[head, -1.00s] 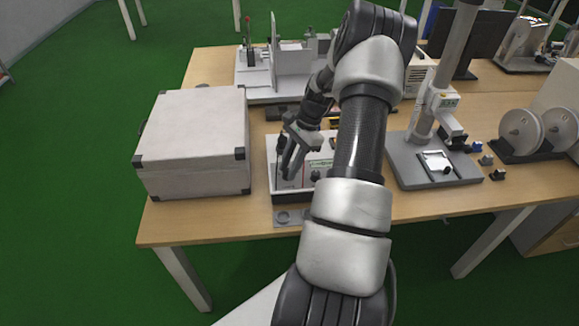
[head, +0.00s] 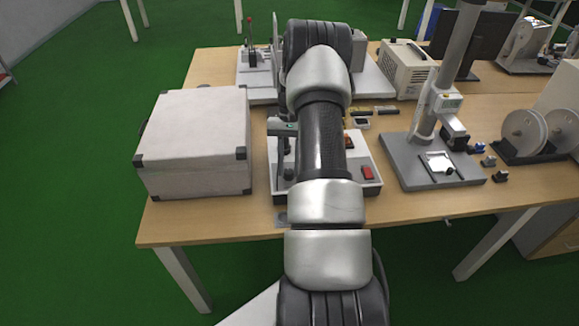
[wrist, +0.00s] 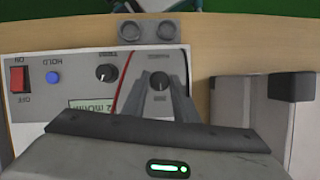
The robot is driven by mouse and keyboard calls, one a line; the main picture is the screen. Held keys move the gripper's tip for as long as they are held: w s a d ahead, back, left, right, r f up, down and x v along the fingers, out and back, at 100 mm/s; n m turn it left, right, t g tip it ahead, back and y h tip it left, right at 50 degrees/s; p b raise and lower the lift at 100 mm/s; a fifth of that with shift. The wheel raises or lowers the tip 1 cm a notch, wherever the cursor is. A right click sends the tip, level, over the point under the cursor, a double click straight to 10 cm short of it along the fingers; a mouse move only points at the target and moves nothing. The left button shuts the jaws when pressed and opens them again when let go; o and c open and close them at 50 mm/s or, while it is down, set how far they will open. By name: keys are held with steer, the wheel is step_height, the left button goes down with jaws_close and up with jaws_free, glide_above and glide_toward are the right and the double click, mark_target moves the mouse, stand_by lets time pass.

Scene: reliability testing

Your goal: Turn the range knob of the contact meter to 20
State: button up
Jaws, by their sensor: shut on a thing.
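The contact meter is a light grey box (head: 372,189) on the wooden table, largely hidden behind my arm in the head view. The wrist view shows its panel (wrist: 85,92) upside down, with a dark range knob (wrist: 160,82) bearing a pale pointer mark. My gripper (wrist: 159,78) comes down over this knob, one finger on each side, and is shut on it. The scale numbers around the knob are not readable. A second knob, marked TRIM (wrist: 106,73), a blue HOLD button (wrist: 53,77) and a red ON/OFF switch (wrist: 18,79) share the panel.
A white case with dark corners (head: 195,145) stands close to the left of the meter. A stand with a grey base (head: 400,165) is on the right. A grey plate with two round recesses (wrist: 148,31) lies at the meter's front edge.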

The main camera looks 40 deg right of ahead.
steer(key=n+h, duration=0.1)
steer(key=n, duration=0.1)
steer(key=n+h, duration=0.1)
steer(key=n, duration=0.2)
steer(key=shift+w+a+r+n+g, duration=0.1)
steer(key=shift+w+a+n+g, duration=0.05)
steer(key=shift+n+g, duration=0.2)
steer(key=n+h, duration=0.1)
steer(key=n, duration=0.1)
steer(key=n+h, duration=0.1)
steer(key=n, duration=0.2)
steer(key=shift+a, duration=0.2)
steer(key=shift+n, duration=0.25)
steer(key=o, duration=1)
steer(key=p+v, duration=0.1)
steer(key=v, duration=1.6)
steer(key=shift+w+a, duration=0.1)
steer(key=shift+w, duration=0.15)
